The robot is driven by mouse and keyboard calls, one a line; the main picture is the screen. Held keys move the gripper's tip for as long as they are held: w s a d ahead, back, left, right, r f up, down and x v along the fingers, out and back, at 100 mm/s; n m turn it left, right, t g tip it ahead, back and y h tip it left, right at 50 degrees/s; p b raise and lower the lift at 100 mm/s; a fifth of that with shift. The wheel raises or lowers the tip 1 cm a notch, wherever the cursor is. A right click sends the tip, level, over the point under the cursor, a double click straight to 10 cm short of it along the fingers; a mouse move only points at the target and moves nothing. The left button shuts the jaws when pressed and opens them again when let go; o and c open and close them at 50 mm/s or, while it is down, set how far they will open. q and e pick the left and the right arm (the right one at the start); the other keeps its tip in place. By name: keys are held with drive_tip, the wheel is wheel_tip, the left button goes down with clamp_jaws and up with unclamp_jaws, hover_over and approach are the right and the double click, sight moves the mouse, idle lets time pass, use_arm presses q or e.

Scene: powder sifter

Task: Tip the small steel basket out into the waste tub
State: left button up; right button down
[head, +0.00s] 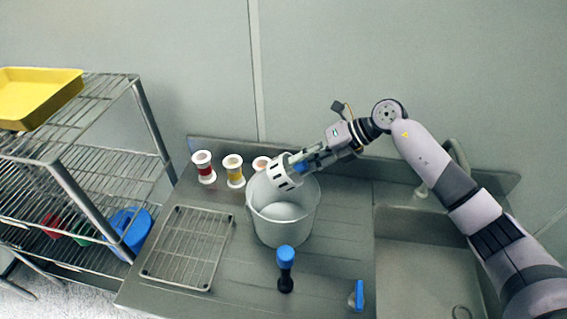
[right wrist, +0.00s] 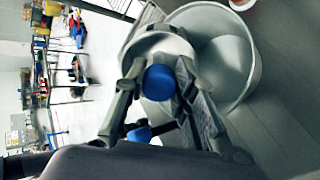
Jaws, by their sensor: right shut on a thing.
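The small steel basket (head: 281,176) is a pale, slotted cylinder, tilted over the back of the waste tub (head: 284,231). My right gripper (head: 301,167) is shut on the basket at its blue grip; the blue end (right wrist: 158,82) shows between the fingers in the right wrist view, with the pale basket (right wrist: 160,46) beyond. The tub is a round, light grey bucket standing upright on the counter; its wall also shows in the right wrist view (right wrist: 246,75). I cannot tell what the basket holds. My left gripper is not in view.
A blue-topped black tool (head: 286,268) stands in front. A sink (head: 425,255) is at right, wire shelving (head: 80,150) at left.

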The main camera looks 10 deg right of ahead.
drive_tip(key=shift+r+p, duration=0.45)
drive_tip(key=shift+r, duration=0.1)
drive_tip(key=shift+r+h, duration=0.15)
drive_tip(key=shift+h, duration=0.45)
drive_tip(key=shift+r+g+h, duration=0.25)
drive_tip(key=shift+g+h, duration=0.15)
drive_tip(key=shift+h, duration=0.7)
drive_tip(key=shift+w+a+r+g+h, duration=0.15)
drive_tip(key=shift+g+h, duration=0.15)
drive_tip(key=shift+h, duration=0.5)
drive_tip(key=shift+r+h, duration=0.3)
drive_tip(key=shift+h, duration=0.1)
drive_tip(key=h, duration=0.1)
drive_tip(key=r+g+h, duration=0.1)
drive_tip(key=shift+h, duration=0.3)
drive_tip(key=shift+r+h, duration=0.1)
drive_tip(key=shift+h, duration=0.6)
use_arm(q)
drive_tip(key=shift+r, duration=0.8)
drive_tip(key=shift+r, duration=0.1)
use_arm(e)
drive_tip(key=shift+s+d, duration=0.2)
drive_tip(key=shift+d, duration=0.05)
